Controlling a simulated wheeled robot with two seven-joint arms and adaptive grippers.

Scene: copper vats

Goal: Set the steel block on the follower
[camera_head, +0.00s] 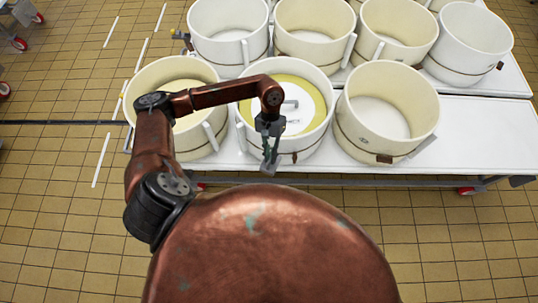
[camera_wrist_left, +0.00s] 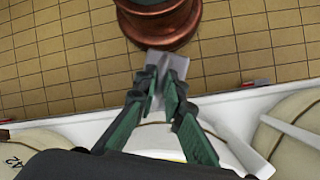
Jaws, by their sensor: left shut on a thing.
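My left gripper (camera_head: 271,160) is shut on the steel block (camera_head: 269,181), a small grey piece. In the head view the block hangs at the front edge of the white table, in front of the middle front vat. In the left wrist view the grey block (camera_wrist_left: 176,66) shows beyond the fingertips (camera_wrist_left: 158,100), partly hidden by them. The follower (camera_head: 303,118), a white disc with a handle on top, lies inside the middle front vat, with a yellow ring around it. My arm and gripper hide part of it. My right gripper is not in view.
The middle vat's cream wall (camera_head: 327,131) rises around the follower. A vat (camera_head: 388,112) stands to its right and another (camera_head: 200,140) to its left. More vats stand on the back table (camera_head: 515,80). Tan tiled floor (camera_head: 450,250) lies in front.

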